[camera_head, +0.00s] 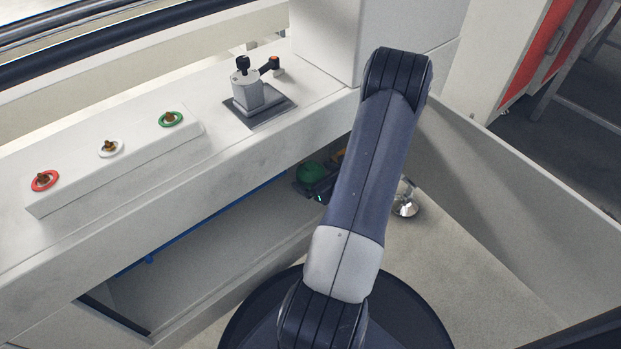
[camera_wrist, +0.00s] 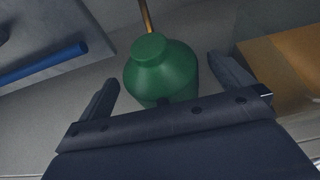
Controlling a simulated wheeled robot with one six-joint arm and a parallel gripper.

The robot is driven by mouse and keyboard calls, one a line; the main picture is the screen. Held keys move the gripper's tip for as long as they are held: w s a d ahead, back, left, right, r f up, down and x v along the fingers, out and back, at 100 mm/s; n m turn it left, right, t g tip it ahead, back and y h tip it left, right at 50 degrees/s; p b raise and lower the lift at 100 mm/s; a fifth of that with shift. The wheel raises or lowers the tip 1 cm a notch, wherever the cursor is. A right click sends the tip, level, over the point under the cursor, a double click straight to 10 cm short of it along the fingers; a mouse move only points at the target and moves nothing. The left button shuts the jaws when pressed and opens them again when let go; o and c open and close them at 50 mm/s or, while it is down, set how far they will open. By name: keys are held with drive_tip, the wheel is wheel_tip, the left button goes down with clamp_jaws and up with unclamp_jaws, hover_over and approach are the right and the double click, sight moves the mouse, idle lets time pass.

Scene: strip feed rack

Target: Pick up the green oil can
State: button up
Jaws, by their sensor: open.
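The green oil can (camera_wrist: 162,75) stands in the middle of the wrist view, with a rounded shoulder, a flat round top and a thin brass-coloured spout rising behind it. My gripper (camera_wrist: 165,88) is open, with one finger to the left of the can and one to the right. The can lies between or just beyond the fingertips; its lower part is hidden by the gripper body. In the head view a small part of the green can (camera_head: 312,172) shows under the white ledge, beside my gripper (camera_head: 318,192), which is mostly hidden behind my arm.
A white machine ledge (camera_head: 235,150) overhangs the can. On it are a box with red, white and green ringed switches (camera_head: 120,165) and a grey lever unit (camera_head: 257,95). A blue rod (camera_wrist: 42,62) lies left of the can. An orange-brown panel (camera_wrist: 285,70) is at right.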

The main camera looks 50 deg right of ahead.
drive_tip(key=shift+c, duration=0.6)
drive_tip(key=c, duration=1.1)
drive_tip(key=shift+c, duration=0.2)
drive_tip(key=shift+s+r, duration=0.1)
drive_tip(key=shift+r, duration=0.1)
drive_tip(key=shift+s+r+p, duration=0.15)
drive_tip(key=shift+r+p, duration=0.45)
drive_tip(key=shift+p, duration=0.15)
wheel_tip(320, 180, up, 7)
drive_tip(key=p, duration=0.3)
drive_tip(key=shift+f+p, duration=0.15)
drive_tip(key=shift+p, duration=0.15)
drive_tip(key=s+a+f+p, duration=0.1)
drive_tip(key=s+a+p, duration=0.1)
drive_tip(key=s, duration=1.7)
drive_tip(key=shift+s+a+p, duration=0.15)
drive_tip(key=shift+s+p, duration=0.1)
drive_tip(key=shift+p, duration=0.5)
